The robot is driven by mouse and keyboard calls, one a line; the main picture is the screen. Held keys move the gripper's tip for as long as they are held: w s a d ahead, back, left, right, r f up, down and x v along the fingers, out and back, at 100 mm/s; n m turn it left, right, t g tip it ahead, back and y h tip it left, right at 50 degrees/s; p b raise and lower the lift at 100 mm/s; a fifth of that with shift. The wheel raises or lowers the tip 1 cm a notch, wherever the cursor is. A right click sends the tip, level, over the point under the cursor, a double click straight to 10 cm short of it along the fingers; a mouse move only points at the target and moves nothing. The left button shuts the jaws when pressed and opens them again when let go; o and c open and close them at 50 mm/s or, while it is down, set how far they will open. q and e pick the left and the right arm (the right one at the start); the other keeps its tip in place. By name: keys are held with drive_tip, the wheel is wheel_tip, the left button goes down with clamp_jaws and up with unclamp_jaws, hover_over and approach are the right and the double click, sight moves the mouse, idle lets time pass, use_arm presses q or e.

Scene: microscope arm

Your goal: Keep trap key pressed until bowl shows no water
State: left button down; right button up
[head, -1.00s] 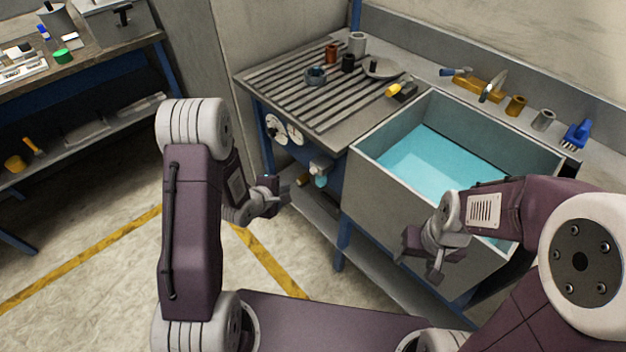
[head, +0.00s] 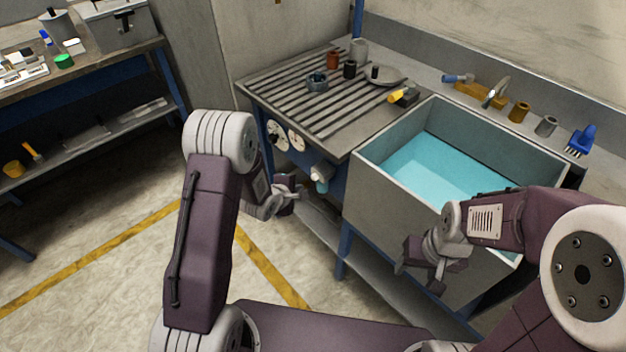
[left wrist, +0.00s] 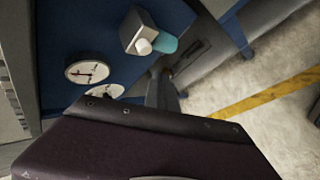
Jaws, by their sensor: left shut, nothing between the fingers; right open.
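The trap is a small grey block (left wrist: 135,24) on the blue panel beside the sink, with a white round key (left wrist: 143,47) on its face. Its bowl (left wrist: 164,46) looks teal; the water level inside is too small to tell. In the head view the trap's bowl (head: 322,186) shows below the drainboard. My left gripper (head: 293,195) is shut and empty, close to the trap on its left and a little lower; no contact with the key shows. My right gripper (head: 428,268) is open in front of the sink's front wall.
Two dials (left wrist: 87,72) sit on the blue panel next to the trap. The sink basin (head: 372,185) holds teal water. A ribbed drainboard (head: 290,85) carries small cups and a dish. A lower shelf (head: 325,226) runs under the sink. Floor to the left is open.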

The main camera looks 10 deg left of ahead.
use_arm(q)
drive_tip(key=shift+w+d, duration=0.75)
drive_tip(key=shift+w, duration=0.25)
idle(1.3)
drive_tip(key=shift+w+d, duration=0.25)
drive_tip(key=shift+w, duration=0.05)
drive_tip(key=shift+w+d, duration=0.3)
drive_tip(key=shift+w, duration=0.1)
idle(1.9)
drive_tip(key=shift+s+a+p, duration=0.1)
drive_tip(key=shift+p, duration=0.2)
drive_tip(key=shift+s+a, duration=0.45)
drive_tip(key=shift+s, duration=0.15)
drive_tip(key=shift+s+a+p, duration=0.25)
drive_tip(key=shift+s+a, duration=0.55)
drive_tip(key=shift+s, duration=0.2)
drive_tip(key=shift+s+a+p, duration=0.25)
drive_tip(key=shift+s+a, duration=0.5)
drive_tip(key=shift+s, duration=0.25)
